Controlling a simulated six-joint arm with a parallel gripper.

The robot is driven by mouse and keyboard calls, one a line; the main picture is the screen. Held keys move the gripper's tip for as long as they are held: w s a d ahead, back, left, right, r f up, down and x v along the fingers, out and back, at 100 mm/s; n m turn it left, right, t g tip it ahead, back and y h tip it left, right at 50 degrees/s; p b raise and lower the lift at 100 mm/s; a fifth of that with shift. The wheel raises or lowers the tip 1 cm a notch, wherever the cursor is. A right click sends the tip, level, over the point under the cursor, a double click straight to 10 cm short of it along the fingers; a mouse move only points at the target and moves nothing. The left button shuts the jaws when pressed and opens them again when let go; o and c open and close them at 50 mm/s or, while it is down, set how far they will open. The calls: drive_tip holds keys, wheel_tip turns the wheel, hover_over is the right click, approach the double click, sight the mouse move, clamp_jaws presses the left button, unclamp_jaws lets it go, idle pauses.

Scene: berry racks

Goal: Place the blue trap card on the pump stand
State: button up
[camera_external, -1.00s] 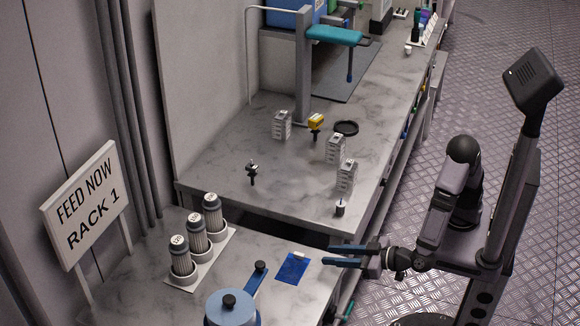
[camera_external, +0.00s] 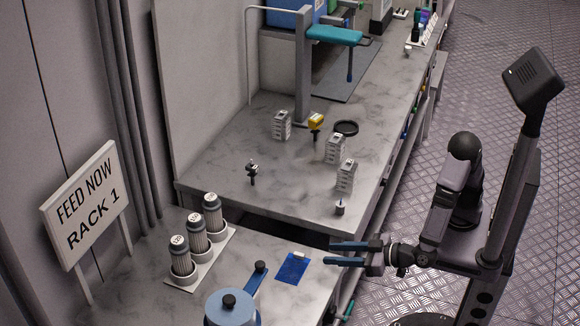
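The blue trap card (camera_external: 292,268) lies flat on the near, lower marble bench, with a small white tab at its top edge. My gripper (camera_external: 328,253) is just right of the card, at the bench's right edge. Its two blue fingers point left with a gap between them, and nothing shows in it. A grey upright post (camera_external: 303,75) with a teal arm (camera_external: 334,35) and a hanging dark lever stands on the far bench. It may be the pump stand, but I cannot tell for sure.
A blue round lidded vessel (camera_external: 231,312) with a long handle stands left of the card. Several capped jars sit on a white rack (camera_external: 205,262) behind it. The far bench (camera_external: 215,175) holds several small white stacks, a yellow-topped item (camera_external: 316,121) and a black ring (camera_external: 346,128).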

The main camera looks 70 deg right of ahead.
sight(299, 253)
drive_tip(key=shift+w+d+f+n+y, duration=0.25)
drive_tip(key=shift+w+y, duration=0.05)
drive_tip(key=shift+w, duration=0.25)
drive_tip(key=shift+w+d+f+n+y, duration=0.25)
drive_tip(key=shift+w+y, duration=0.05)
drive_tip(key=shift+w, duration=0.2)
drive_tip(key=shift+w+d+f+n+y, duration=0.2)
drive_tip(key=shift+w+f+n+y, duration=0.1)
drive_tip(key=shift+f+y, duration=0.1)
drive_tip(key=shift+x, duration=3.7)
clamp_jaws()
